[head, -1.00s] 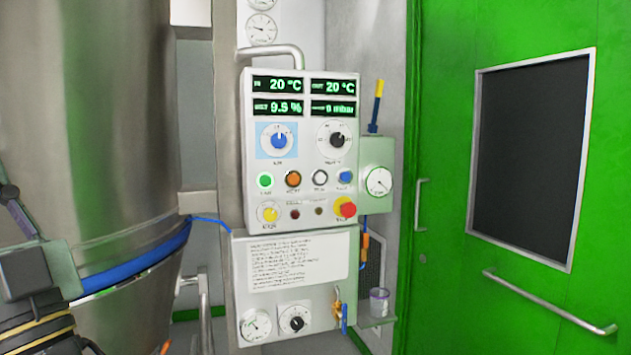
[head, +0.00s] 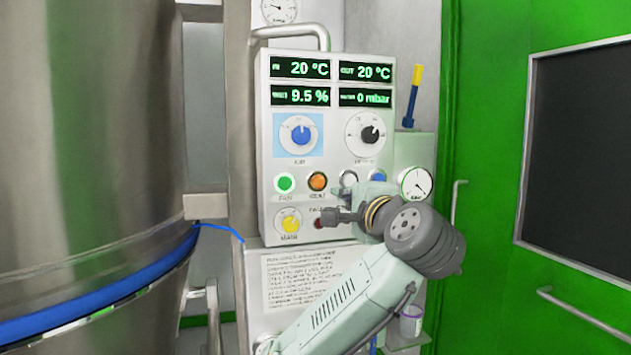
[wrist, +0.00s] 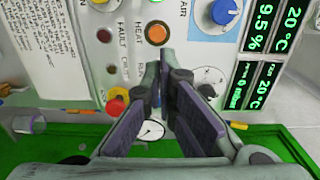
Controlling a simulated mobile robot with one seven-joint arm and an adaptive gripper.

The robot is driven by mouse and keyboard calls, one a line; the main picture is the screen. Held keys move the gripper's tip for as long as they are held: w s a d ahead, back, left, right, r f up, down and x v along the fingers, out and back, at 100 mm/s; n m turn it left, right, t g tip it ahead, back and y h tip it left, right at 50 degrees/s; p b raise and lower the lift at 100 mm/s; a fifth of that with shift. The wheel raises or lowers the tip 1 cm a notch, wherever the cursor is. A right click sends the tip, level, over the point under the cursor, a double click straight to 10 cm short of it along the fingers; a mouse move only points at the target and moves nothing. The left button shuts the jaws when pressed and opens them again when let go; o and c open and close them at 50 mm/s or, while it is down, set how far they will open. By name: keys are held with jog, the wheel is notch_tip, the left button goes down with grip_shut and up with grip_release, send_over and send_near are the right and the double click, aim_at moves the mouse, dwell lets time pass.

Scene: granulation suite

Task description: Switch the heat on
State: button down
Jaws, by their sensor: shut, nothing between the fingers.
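The orange heat button (head: 317,181) sits in the button row of the white control panel (head: 263,150), between a green and a white button. It also shows in the wrist view as the orange button (wrist: 156,33), just beyond the fingertips. My gripper (head: 327,217) is shut and empty, in front of the panel and below the orange button in the head view. In the wrist view the gripper (wrist: 162,62) points toward the button row. I cannot tell whether it touches the panel. My arm hides the panel's lower right.
The green button (head: 285,183) and yellow knob (head: 290,222) are left of my gripper. The white button (head: 348,178) is close above it. A red mushroom button (wrist: 117,105) shows in the wrist view. A steel vessel (head: 90,120) stands left, a green door (head: 485,120) right.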

aim_at(319, 180)
jog(key=shift+w, duration=0.3)
jog(key=p+x, duration=0.5)
jog(key=x, duration=0.7)
jog(key=shift+w+a+r, duration=0.1)
jog(key=shift+w+a, duration=0.05)
jog(key=shift+w, duration=0.1)
jog(key=shift+w+a, duration=0.2)
jog(key=shift+w, duration=0.5)
